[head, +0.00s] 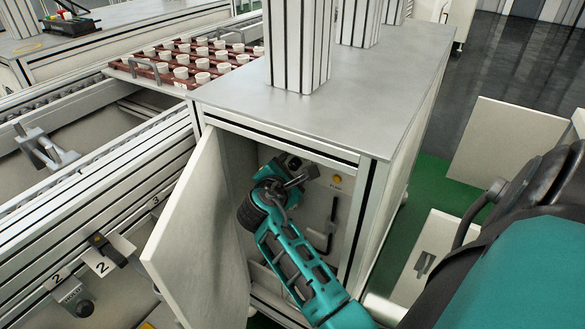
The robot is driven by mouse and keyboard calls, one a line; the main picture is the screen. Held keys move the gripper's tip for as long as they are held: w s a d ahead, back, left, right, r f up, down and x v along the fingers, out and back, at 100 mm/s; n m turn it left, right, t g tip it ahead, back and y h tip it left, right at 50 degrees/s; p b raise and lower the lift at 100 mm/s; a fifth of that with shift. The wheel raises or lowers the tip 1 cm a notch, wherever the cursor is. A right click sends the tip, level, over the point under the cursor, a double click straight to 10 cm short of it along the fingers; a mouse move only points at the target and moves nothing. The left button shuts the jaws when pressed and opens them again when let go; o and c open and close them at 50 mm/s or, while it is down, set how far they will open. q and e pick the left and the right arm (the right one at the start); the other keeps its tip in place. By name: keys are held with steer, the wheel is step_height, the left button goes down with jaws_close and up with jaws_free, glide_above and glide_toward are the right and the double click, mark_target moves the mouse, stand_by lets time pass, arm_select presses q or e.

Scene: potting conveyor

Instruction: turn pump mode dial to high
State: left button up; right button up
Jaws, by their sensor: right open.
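The cabinet (300,137) stands open, and a pale panel (343,207) shows inside it. My left gripper is not in view.
A yellow button (337,179) and a dark lever handle (327,229) are on the panel, right of my gripper. The open cabinet door (190,235) stands close on the left. A red tray (125,67) with several white cups is on the conveyor behind.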

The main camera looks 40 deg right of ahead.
stand_by(0.3)
jaws_close()
stand_by(0.4)
